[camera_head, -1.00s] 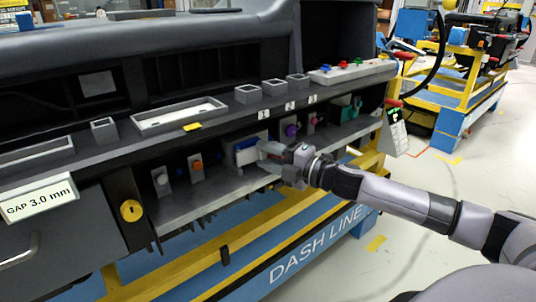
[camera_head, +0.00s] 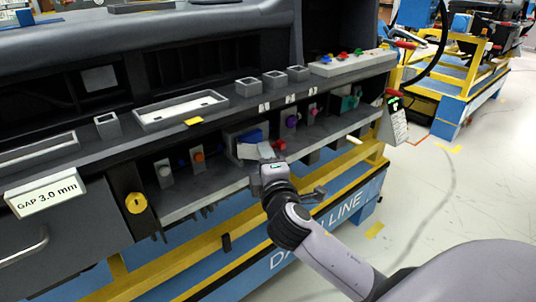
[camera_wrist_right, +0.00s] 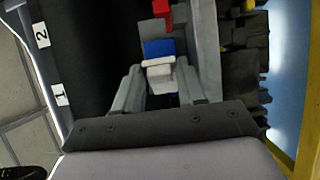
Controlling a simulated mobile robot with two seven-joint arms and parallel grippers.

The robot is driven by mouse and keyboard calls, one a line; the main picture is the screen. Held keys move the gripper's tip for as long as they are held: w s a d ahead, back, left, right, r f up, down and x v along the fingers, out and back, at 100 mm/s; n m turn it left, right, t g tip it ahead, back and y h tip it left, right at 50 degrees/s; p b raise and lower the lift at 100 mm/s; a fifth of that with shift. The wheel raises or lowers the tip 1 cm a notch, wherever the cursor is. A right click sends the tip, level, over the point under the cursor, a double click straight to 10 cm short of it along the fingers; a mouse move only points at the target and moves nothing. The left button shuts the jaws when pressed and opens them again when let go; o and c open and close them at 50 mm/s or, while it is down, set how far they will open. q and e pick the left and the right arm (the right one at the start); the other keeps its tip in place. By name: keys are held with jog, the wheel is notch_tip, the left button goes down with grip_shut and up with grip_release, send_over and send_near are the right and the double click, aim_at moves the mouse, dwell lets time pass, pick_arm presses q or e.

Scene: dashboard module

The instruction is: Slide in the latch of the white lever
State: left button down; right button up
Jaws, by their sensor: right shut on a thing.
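The white lever (camera_wrist_right: 161,74) shows in the right wrist view between the fingertips of my right gripper (camera_wrist_right: 158,82), which is shut on it. A blue block (camera_wrist_right: 159,49) lies just beyond the white lever. In the head view my right gripper (camera_head: 262,153) reaches into the lower shelf of the dashboard, in front of the same blue block (camera_head: 250,137). The gripper partly hides the lever there, and the latch cannot be made out clearly. My left gripper is not in view.
An orange knob (camera_head: 198,156) and a grey knob (camera_head: 164,171) stand left on the shelf. A purple knob (camera_head: 292,121) and a pink one (camera_head: 312,111) stand to the right. The shelf's front edge (camera_head: 205,195) runs below.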

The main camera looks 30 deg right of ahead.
jog(key=shift+s+a+m+g+h+b, duration=0.1)
jog(key=shift+a+m+g+h+b, duration=0.2)
jog(key=shift+a+m+g+h, duration=0.45)
jog(key=shift+s+a+m+g+h+b, duration=0.1)
jog(key=shift+a+m+g+h+b, duration=0.25)
jog(key=shift+m+g+h, duration=0.85)
jog(key=shift+s+a+m+g+h+b, duration=0.1)
jog(key=shift+a+m+g+h+b, duration=0.35)
jog(key=shift+h, duration=0.9)
jog(key=shift+a+m, duration=0.1)
jog(key=shift+m, duration=0.2)
jog(key=o, duration=0.8)
